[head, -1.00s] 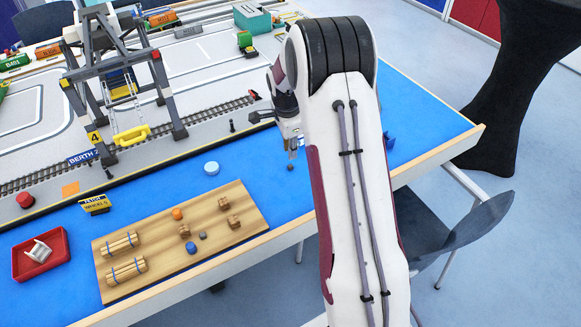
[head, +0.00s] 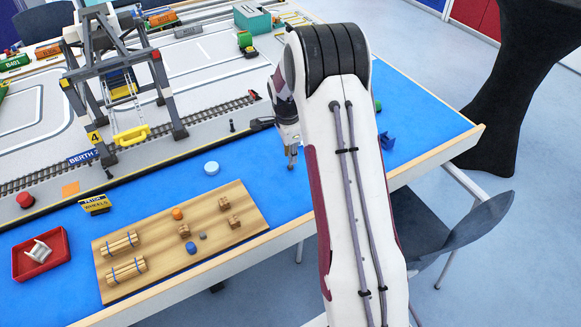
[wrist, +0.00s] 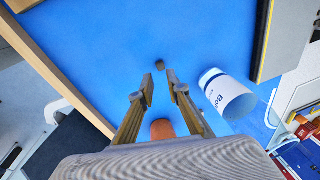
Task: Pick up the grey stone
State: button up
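A small dark grey-brown stone (wrist: 160,65) lies on the blue mat in the wrist view, just beyond and between my fingertips. My gripper (wrist: 161,88) is open, with a finger on each side of a clear gap and nothing held. In the head view my gripper (head: 291,163) points down close over the blue mat, right of the wooden board. There it covers the stone's spot. A small grey block (head: 202,236) also lies on the wooden board, among brown blocks.
In the wrist view a white printed cylinder (wrist: 228,92) stands right of the stone, and an orange thing (wrist: 162,130) shows between my fingers. The wooden board (head: 160,255), pale blue disc (head: 211,168) and gantry crane (head: 115,85) are left in the head view.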

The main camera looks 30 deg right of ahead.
aim_at(290, 167)
jog(key=shift+f, duration=0.15)
jog(key=shift+w+d+f, duration=0.1)
jog(key=shift+w+f, duration=0.15)
jog(key=shift+f, duration=0.95)
jog(key=shift+w+d+f, duration=0.1)
jog(key=shift+w+f, duration=0.1)
jog(key=shift+f, duration=1)
jog(key=shift+c, duration=0.4)
jog(key=c, duration=0.3)
jog(key=shift+r, duration=0.1)
notch_tip(290, 167, up, 10)
